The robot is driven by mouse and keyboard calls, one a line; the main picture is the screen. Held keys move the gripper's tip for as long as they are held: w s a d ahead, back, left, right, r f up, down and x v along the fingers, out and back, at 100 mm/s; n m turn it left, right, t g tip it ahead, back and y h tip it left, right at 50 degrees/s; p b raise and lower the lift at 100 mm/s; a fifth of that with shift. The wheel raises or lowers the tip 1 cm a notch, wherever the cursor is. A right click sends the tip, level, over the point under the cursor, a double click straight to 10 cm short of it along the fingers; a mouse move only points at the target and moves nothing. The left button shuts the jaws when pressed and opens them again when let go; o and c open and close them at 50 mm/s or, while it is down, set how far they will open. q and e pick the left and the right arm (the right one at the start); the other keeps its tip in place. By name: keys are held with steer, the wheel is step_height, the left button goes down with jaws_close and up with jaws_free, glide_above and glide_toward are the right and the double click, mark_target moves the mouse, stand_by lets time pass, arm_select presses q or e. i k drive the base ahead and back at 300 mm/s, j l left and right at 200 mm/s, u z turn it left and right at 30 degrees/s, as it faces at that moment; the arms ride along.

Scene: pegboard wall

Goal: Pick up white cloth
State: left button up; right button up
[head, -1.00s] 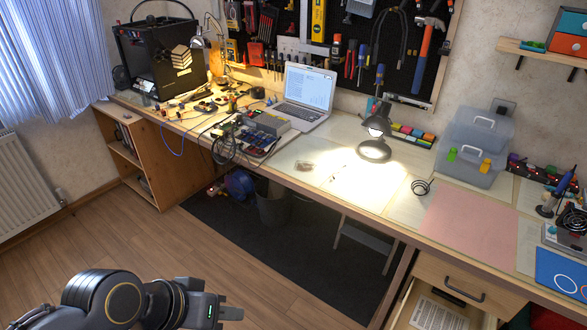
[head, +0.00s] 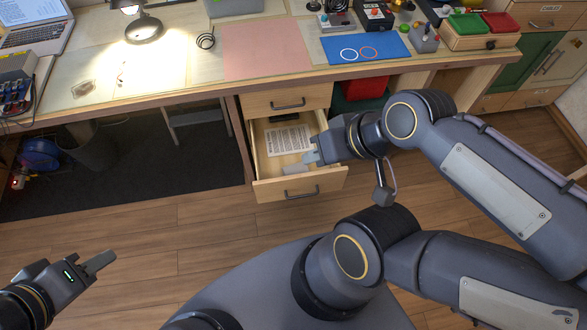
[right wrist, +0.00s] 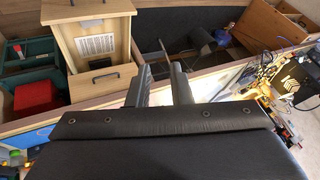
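I cannot make out a white cloth in either view. My right gripper (head: 308,158) is over the right part of the open wooden drawer (head: 300,188) in the head view. In the right wrist view its two fingers (right wrist: 162,88) stand apart with nothing between them, so it is open. A white printed sheet (head: 288,141) lies in the drawer; it also shows in the right wrist view (right wrist: 97,44). My left gripper (head: 98,263) is low at the left, over the floor, away from the desk; its finger gap cannot be seen.
The desk holds a lamp (head: 143,27), a pink mat (head: 262,48), a blue mat (head: 366,48) and green and red trays (head: 500,22). A red bin (head: 365,83) stands under the desk right of the drawer. The wooden floor (head: 190,225) before the desk is clear.

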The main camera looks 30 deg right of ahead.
mark_target(298, 168)
steer(key=i+j, duration=0.2)
steer(key=i, duration=0.15)
steer(key=i+j+z, duration=0.2)
steer(key=z, duration=0.15)
steer(key=i+j+z, duration=0.65)
steer(key=z, duration=0.4)
